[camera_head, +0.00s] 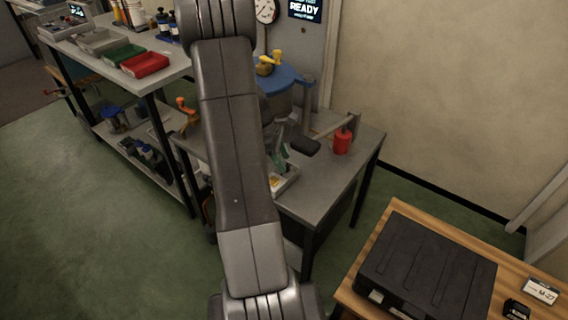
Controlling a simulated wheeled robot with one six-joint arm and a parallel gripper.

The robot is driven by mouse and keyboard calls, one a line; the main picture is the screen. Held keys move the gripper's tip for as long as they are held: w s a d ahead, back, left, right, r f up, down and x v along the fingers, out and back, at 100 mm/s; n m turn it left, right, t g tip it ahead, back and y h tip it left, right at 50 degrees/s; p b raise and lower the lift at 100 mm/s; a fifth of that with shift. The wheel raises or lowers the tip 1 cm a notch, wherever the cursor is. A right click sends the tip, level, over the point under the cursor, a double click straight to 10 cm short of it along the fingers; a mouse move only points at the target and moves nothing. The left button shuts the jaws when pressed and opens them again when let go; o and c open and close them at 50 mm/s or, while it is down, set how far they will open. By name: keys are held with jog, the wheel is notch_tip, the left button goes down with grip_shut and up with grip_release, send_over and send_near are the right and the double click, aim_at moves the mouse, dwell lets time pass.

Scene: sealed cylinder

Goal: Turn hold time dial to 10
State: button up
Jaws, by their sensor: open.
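A round white-faced dial or gauge (266,10) with a red mark is on the grey panel at the top, cut by the picture's edge and partly behind my arm. Its numbers are too small to read, and I cannot tell whether it is the hold time dial. A dark screen (305,9) reading READY is to its right. Below stands a vessel with a blue lid (285,79) and a yellow handle (270,61) on top. My arm crosses the middle of the view and hides part of the vessel and panel.
The grey table (323,190) holds a red can (342,142) and a small tray (284,183). A bench (174,70) at left carries a green bin (118,55) and a red bin (144,64). A black case (428,268) lies on a wooden table at lower right. Green floor is clear at left.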

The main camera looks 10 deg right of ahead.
jog(key=shift+x, duration=0.85)
jog(key=shift+c, duration=0.4)
grip_shut()
jog(key=shift+r+m, duration=0.1)
jog(key=shift+m, duration=0.2)
jog(key=shift+w+r+m+g+p, duration=0.1)
jog(key=shift+m+g+p, duration=0.4)
jog(key=shift+m+p, duration=0.4)
jog(key=m+g+y+p, duration=0.1)
jog(key=m, duration=0.2)
jog(key=shift+w+d+m+p, duration=0.1)
jog(key=shift+m+p, duration=0.2)
jog(key=shift+p, duration=0.05)
jog(key=m+y, duration=0.1)
jog(key=m, duration=0.1)
jog(key=m+y+p, duration=0.1)
jog(key=m, duration=0.2)
jog(key=shift+d+m+g+p, duration=0.15)
jog(key=shift+m+g+p, duration=0.15)
jog(key=shift+g, duration=0.1)
jog(key=shift+y, duration=0.3)
